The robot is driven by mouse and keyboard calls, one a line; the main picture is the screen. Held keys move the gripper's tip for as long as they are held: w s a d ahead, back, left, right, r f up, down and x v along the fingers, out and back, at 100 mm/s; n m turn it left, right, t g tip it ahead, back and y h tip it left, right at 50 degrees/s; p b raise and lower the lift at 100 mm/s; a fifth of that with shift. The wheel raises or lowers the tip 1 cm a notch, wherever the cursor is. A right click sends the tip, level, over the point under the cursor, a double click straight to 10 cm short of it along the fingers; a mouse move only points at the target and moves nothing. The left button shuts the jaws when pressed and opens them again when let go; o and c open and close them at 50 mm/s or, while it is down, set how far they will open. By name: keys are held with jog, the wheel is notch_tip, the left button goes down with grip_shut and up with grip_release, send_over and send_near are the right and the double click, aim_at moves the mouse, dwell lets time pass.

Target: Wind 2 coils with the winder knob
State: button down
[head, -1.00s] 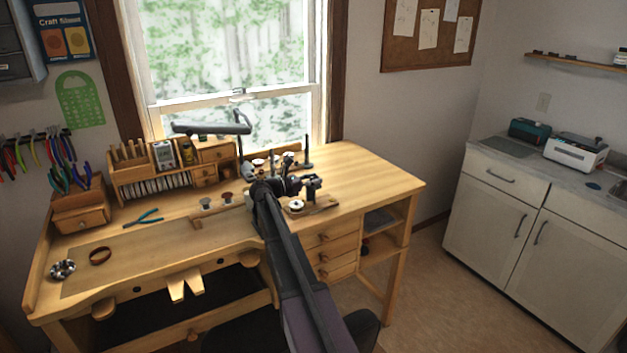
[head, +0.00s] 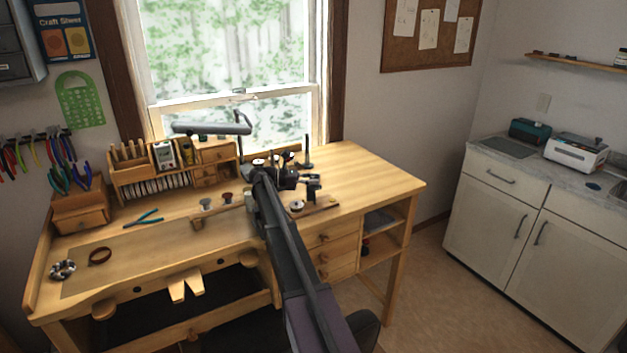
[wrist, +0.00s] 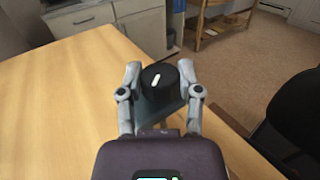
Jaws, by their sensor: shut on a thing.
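The winder knob (wrist: 161,84) is a dark round knob with a white line on its face, seen in the wrist view between my two fingers. My gripper (wrist: 160,80) is shut on it, one finger at each side. The white line leans slightly to the right. In the head view my gripper (head: 312,186) is at the right part of the workbench, above a wooden base (head: 318,206) with a pale round part on it. My arm hides much of the winder there, and I cannot make out any wire coils.
The workbench (head: 370,180) has clear wood to the right. A desk lamp (head: 215,128) stands behind. A dark chair (wrist: 295,115) is beside the bench in the wrist view.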

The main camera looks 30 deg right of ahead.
jog(key=shift+d, duration=0.1)
jog(key=shift+c, duration=1.3)
grip_release()
jog(key=shift+s+n+t+h, duration=0.15)
jog(key=shift+n+t+h, duration=0.25)
jog(key=shift+t, duration=0.1)
